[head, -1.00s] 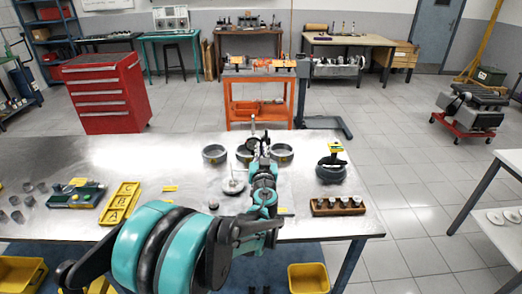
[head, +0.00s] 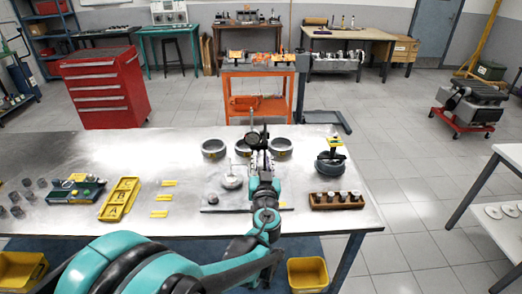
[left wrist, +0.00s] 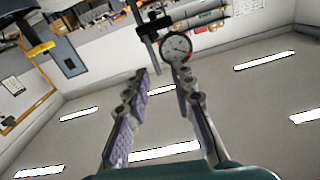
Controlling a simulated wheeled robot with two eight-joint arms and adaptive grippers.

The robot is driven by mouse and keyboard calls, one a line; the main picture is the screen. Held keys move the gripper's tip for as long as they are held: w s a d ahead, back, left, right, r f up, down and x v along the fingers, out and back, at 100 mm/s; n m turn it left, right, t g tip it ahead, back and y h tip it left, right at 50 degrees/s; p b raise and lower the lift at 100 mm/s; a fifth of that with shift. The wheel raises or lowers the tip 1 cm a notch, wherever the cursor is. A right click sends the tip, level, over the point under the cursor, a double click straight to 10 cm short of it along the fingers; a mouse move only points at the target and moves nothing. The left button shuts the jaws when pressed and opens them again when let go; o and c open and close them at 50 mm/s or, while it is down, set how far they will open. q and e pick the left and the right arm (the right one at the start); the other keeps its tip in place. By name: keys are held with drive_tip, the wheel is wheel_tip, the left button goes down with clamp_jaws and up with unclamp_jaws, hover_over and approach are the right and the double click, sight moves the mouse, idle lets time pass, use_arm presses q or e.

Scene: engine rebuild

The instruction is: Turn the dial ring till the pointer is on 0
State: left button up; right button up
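The dial gauge (left wrist: 177,46) shows in the left wrist view as a round pale face in a dark ring, just beyond my fingertips. Its pointer and numbers are too small to read. In the head view the dark gauge (head: 253,139) stands upright above the table, partly hidden by my gripper. My left gripper (head: 261,158) is directly in front of it. In the left wrist view my left gripper (left wrist: 162,75) has its two fingers apart with nothing between them; the dial lies near the right fingertip. I cannot tell if they touch. My right gripper is not in view.
A wooden block with several pale pieces (head: 337,200) and a dark round part (head: 333,163) are at right. A yellow tray (head: 119,199) lies left. Clear metal surface lies at the back left.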

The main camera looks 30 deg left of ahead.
use_arm(q)
drive_tip(key=v, duration=0.3)
drive_tip(key=shift+s, duration=0.15)
idle(0.4)
drive_tip(key=s+d+f+g+h, duration=0.25)
drive_tip(key=s+f+g, duration=0.35)
drive_tip(key=s, duration=0.4)
drive_tip(key=s+d+f+m+g+h, duration=0.2)
drive_tip(key=s+d+f+m+h, duration=0.3)
drive_tip(key=s+d+h, duration=0.2)
drive_tip(key=s+d, duration=0.2)
drive_tip(key=d, duration=0.2)
drive_tip(key=shift+s+d+f, duration=0.2)
drive_tip(key=shift+f, duration=0.15)
